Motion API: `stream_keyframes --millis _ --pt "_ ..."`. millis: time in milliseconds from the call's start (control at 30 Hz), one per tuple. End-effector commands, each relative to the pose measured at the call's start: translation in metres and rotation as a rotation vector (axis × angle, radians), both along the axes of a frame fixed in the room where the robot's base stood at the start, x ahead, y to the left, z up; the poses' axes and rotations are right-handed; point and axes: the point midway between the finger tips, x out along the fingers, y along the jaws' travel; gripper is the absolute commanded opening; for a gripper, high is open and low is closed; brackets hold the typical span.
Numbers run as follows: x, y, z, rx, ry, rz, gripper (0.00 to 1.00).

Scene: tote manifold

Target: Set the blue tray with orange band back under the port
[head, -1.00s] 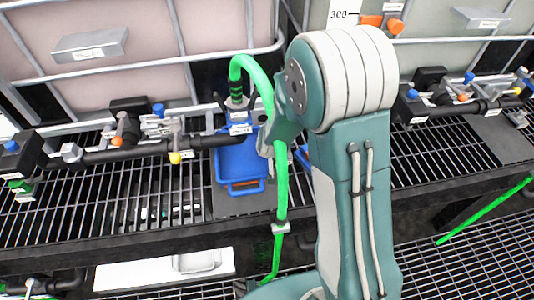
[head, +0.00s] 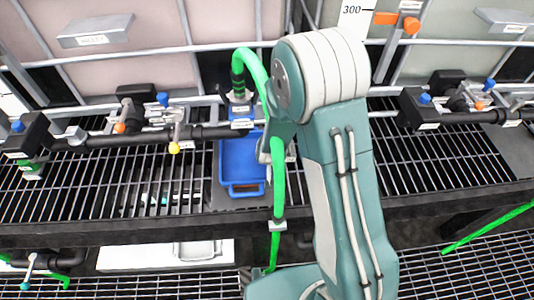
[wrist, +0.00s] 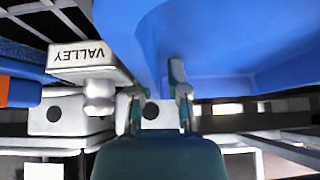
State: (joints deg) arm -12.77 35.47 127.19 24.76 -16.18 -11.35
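In the head view my arm hides the gripper.
A white VALLEY label (wrist: 82,55) and pale fittings stand left of the fingers. A green hose (head: 279,185) hangs beside the tray, close to my arm. Black valve manifolds (head: 130,133) line both sides. A white bin (head: 165,255) lies below the grating.

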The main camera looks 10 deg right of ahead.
Motion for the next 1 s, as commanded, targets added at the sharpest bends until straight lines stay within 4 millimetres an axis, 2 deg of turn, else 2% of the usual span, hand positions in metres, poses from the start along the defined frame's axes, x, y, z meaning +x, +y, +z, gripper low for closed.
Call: stream_keyframes --millis 367,1000 --pt "-0.002 -0.002 0.006 0.003 -0.001 -0.003 0.23" --pt "-0.05 -0.002 0.082 0.003 -0.002 -0.004 0.23"
